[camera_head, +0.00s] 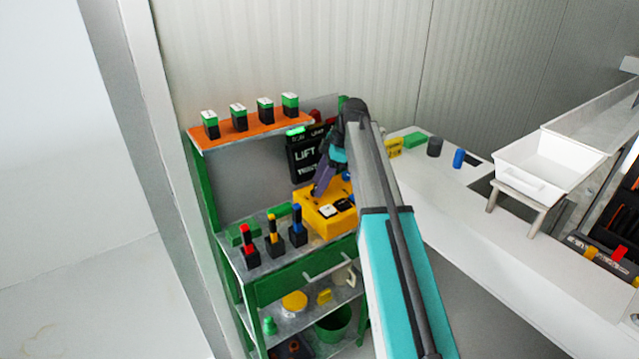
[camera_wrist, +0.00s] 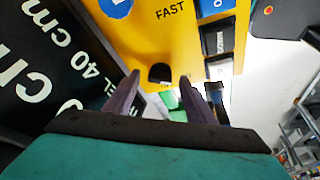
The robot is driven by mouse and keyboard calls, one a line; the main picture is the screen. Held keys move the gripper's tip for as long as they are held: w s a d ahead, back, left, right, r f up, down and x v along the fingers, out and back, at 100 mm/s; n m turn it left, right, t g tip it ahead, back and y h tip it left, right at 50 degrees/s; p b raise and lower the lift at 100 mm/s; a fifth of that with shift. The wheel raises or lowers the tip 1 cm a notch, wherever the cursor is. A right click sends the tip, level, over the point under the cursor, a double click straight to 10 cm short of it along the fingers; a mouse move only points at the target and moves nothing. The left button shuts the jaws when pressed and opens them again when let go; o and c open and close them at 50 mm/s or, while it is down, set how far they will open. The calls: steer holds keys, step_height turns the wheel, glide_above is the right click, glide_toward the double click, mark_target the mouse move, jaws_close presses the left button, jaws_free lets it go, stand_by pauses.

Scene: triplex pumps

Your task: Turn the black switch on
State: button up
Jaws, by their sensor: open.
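A yellow control box (camera_head: 318,222) sits on the green shelf unit's middle shelf, and its face also shows in the wrist view (camera_wrist: 150,40). In the wrist view a black rocker switch (camera_wrist: 217,38) is on the box's right side, between a blue and a white one. A small rounded black knob (camera_wrist: 160,73) is on the box near the word FAST. My gripper (camera_wrist: 158,80) is open and empty, its two purple fingers on either side of the knob. I cannot tell whether they touch it. In the head view my gripper (camera_head: 318,190) is over the box.
A black LIFT sign (camera_head: 305,155) stands close behind the box and fills the wrist view's left. Red, yellow and blue-topped black items (camera_head: 274,236) stand left of the box. An orange shelf (camera_head: 250,133) with green-topped blocks is above. A white counter (camera_head: 450,195) extends right.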

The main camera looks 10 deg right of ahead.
steer(key=b+v, duration=0.2)
steer(key=v, duration=1.1)
steer(key=shift+d+r+b, duration=0.15)
steer(key=shift+r+b, duration=0.15)
steer(key=shift+b, duration=0.05)
